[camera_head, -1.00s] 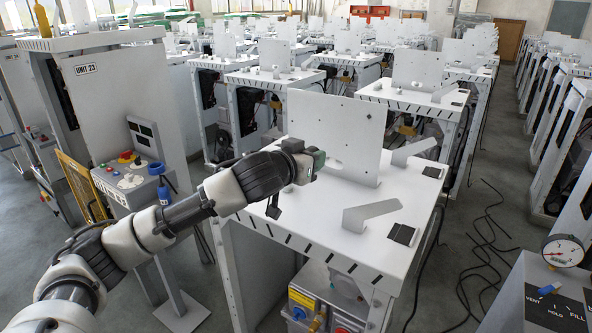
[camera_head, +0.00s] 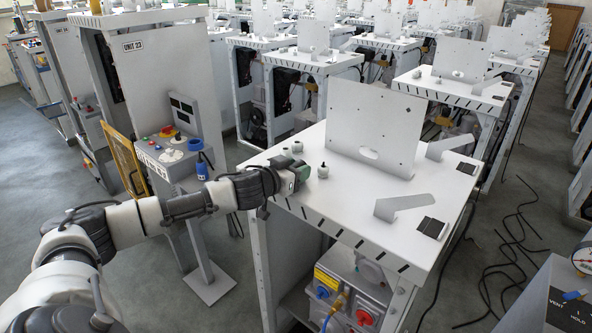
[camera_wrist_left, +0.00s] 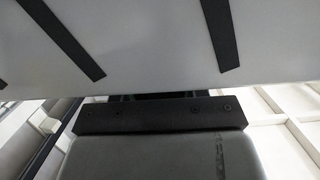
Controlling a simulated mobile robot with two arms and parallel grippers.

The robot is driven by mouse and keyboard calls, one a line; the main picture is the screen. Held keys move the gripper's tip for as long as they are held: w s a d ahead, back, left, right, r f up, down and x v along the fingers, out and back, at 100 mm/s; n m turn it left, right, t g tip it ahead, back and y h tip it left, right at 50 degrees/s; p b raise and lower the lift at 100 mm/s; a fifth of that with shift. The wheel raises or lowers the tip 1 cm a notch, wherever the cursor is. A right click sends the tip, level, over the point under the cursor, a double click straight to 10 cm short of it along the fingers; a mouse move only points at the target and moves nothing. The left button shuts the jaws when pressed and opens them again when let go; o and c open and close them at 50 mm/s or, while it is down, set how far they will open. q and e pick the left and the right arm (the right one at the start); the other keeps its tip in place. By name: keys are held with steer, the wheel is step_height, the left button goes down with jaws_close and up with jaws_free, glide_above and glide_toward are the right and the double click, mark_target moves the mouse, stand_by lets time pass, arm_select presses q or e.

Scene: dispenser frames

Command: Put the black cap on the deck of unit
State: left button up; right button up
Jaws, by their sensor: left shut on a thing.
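The white deck (camera_head: 345,205) of the nearest unit fills the middle of the head view. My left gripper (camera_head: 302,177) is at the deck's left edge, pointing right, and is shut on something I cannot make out. A small pale fitting with a dark top (camera_head: 323,171) shows right beside its tip. I cannot tell whether they touch. In the left wrist view, the striped deck edge (camera_wrist_left: 150,60) hides the fingertips, and the gripper's dark bar (camera_wrist_left: 160,116) lies below it. I cannot pick out the black cap for certain. My right gripper is out of view.
An upright white panel (camera_head: 375,125) stands at the back of the deck. Two angled brackets (camera_head: 403,206) and dark pads (camera_head: 432,228) are on its right side. A grey control pedestal (camera_head: 185,150) stands at left. Black cables (camera_head: 515,240) lie on the floor at right.

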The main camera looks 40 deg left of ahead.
arm_select(q)
steer(key=shift+w+f, duration=0.1)
steer(key=shift+f, duration=0.3)
steer(key=shift+f, duration=0.1)
steer(key=o, duration=0.9)
